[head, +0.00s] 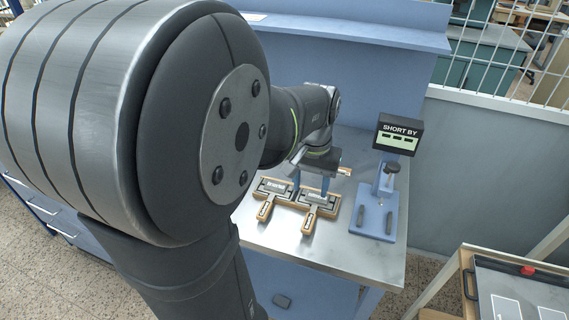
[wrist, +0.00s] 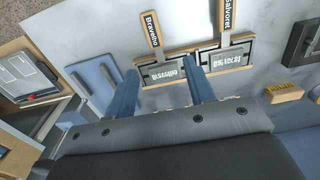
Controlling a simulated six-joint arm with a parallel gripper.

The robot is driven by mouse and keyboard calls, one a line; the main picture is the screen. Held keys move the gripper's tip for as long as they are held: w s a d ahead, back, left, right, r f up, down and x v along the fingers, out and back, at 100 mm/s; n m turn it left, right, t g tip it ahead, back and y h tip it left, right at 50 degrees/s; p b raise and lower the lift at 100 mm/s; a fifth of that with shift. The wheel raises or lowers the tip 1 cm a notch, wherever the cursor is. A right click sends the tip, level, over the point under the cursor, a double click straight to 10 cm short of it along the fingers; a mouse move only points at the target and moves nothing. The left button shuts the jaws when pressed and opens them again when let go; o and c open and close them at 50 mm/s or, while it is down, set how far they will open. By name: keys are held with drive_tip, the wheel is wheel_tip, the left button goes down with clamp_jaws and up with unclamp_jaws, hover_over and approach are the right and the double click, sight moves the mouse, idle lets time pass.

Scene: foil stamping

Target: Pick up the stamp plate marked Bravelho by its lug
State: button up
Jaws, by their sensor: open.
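The stamp plate marked Bravelho (wrist: 160,72) is a dark-framed plate with mirrored lettering, lying in a wooden holder. Its name is on the long tab (wrist: 152,28) that sticks out from it in the wrist view. In the head view this plate (head: 317,198) is the right one of two, with its tab (head: 308,224) pointing to the front. My gripper (head: 310,188) is open and empty, with its blue fingers over the Bravelho plate. In the wrist view the fingertips (wrist: 164,73) frame the plate on both sides; their height above it is hard to tell.
A similar plate marked Galvorel (wrist: 224,58) lies beside it, on the left in the head view (head: 272,187). A blue stand with a "SHORT BY" display (head: 398,134) stands to the right. The metal bench top (head: 300,248) is clear in front.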

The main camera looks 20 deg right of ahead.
hover_over(310, 217)
drive_tip(key=f, duration=0.4)
drive_tip(key=shift+w+f, duration=0.4)
drive_tip(key=shift+s+f, duration=0.25)
drive_tip(key=shift+f, duration=1.05)
drive_tip(key=shift+s+f, duration=0.2)
drive_tip(key=shift+f, duration=1.1)
clamp_jaws()
